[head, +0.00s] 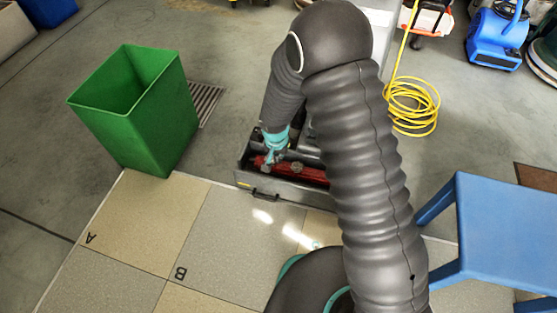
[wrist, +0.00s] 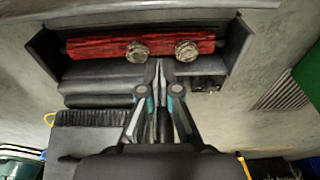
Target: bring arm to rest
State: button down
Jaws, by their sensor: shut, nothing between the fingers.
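My gripper (wrist: 160,68) is shut and empty in the wrist view, with its fingertips together just short of a red bar-shaped thing (wrist: 90,46) with two round metal knobs (wrist: 137,52). The red thing lies in a dark grey open drawer or tray (wrist: 240,45). In the head view my arm reaches over to the drawer (head: 290,188), and my gripper (head: 270,158) hangs at its left part, over or near the red thing (head: 312,175). I cannot tell whether the fingertips touch anything. My arm hides the drawer's right side.
A green bin (head: 150,120) stands at the left, beside a floor grate (head: 204,103). A blue stool or table (head: 505,225) is at the right. A coiled yellow hose (head: 410,107) and a blue machine (head: 495,38) are at the back right. Floor tiles marked A and B (head: 215,245) are bare.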

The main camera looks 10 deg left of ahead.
jog(key=shift+s+r, duration=0.25)
jog(key=shift+r, duration=0.45)
jog(key=s+d+n+g+h, duration=0.1)
jog(key=s+d+n+g, duration=0.1)
jog(key=s+d+n, duration=0.15)
jog(key=s+d+r+t+p, duration=0.1)
jog(key=s+d+r, duration=0.5)
jog(key=r, duration=0.8)
jog(key=s+d+r+m+t+p, duration=0.1)
jog(key=s+d+r+t+p, duration=0.1)
jog(key=s+d+r, duration=0.4)
jog(key=s+d+r+m+t+y+p, duration=0.1)
jog(key=s+d+r, duration=0.5)
jog(key=d+r, duration=0.6)
notch_tip(320, 180, up, 10)
jog(key=shift+f+t+p, duration=0.1)
jog(key=shift+t+p, duration=0.65)
jog(key=shift+t, duration=0.15)
